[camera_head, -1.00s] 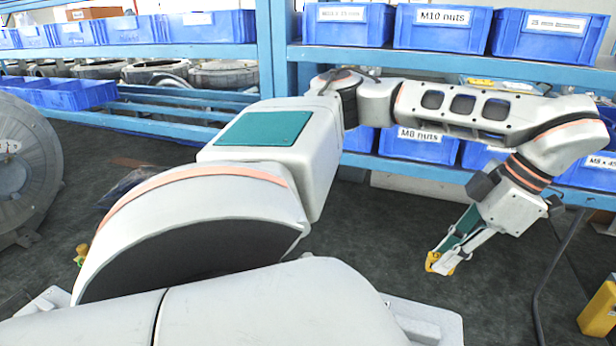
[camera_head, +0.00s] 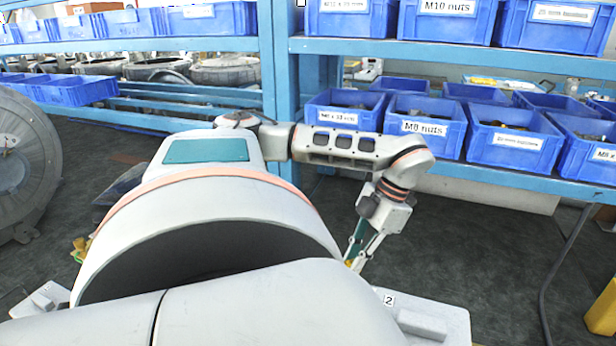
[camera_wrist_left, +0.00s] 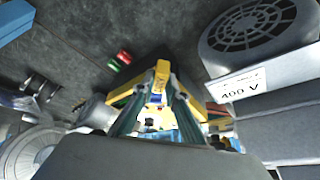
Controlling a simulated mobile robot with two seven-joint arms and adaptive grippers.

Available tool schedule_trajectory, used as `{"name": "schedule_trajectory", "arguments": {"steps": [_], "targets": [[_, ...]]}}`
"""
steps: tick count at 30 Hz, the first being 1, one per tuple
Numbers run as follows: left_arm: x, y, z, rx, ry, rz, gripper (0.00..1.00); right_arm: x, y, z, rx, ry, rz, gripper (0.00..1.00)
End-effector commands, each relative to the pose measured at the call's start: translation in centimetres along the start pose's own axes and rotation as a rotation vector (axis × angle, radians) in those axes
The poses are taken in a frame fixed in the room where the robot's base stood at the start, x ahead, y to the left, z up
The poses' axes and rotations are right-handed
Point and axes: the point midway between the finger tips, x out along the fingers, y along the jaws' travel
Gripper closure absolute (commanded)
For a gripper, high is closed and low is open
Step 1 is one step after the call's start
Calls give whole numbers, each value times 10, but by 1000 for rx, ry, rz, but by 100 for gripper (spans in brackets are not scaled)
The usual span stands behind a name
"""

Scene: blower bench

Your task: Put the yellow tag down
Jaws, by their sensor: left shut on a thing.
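My left gripper (camera_head: 353,262) is low in the middle of the head view, its fingers pointing down. It is shut on the yellow tag (camera_head: 348,264), of which only a small bit shows there, close to the edge of a pale surface. In the left wrist view the tag (camera_wrist_left: 161,76) shows as yellow between the fingertips of the left gripper (camera_wrist_left: 160,84). Yellow-edged and coloured things lie behind the fingers, partly hidden. Whether the tag touches anything below cannot be told. My right gripper is not in view.
The wrist view shows a grey motor with a fan grille (camera_wrist_left: 262,35), a 400 V label (camera_wrist_left: 242,92), and small red and green pieces (camera_wrist_left: 119,62). Blue bins (camera_head: 423,128) fill the shelves behind. Dark floor is open at right.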

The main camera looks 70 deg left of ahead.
Motion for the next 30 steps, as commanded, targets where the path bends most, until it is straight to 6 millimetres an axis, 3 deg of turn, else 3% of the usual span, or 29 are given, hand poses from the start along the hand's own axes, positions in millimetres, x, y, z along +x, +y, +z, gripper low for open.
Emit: {"name": "schedule_trajectory", "arguments": {"steps": [6, 15, 24, 30], "targets": [[20, 37, -38, -159, 7, -56, 100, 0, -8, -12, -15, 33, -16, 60], [22, 71, -75, -356, 3, -137, 100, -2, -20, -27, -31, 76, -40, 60], [17, 81, -85, -442, 1, -182, 100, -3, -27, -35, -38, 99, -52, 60], [49, 80, -72, -442, 3, -190, 100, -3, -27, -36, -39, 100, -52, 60]]}}
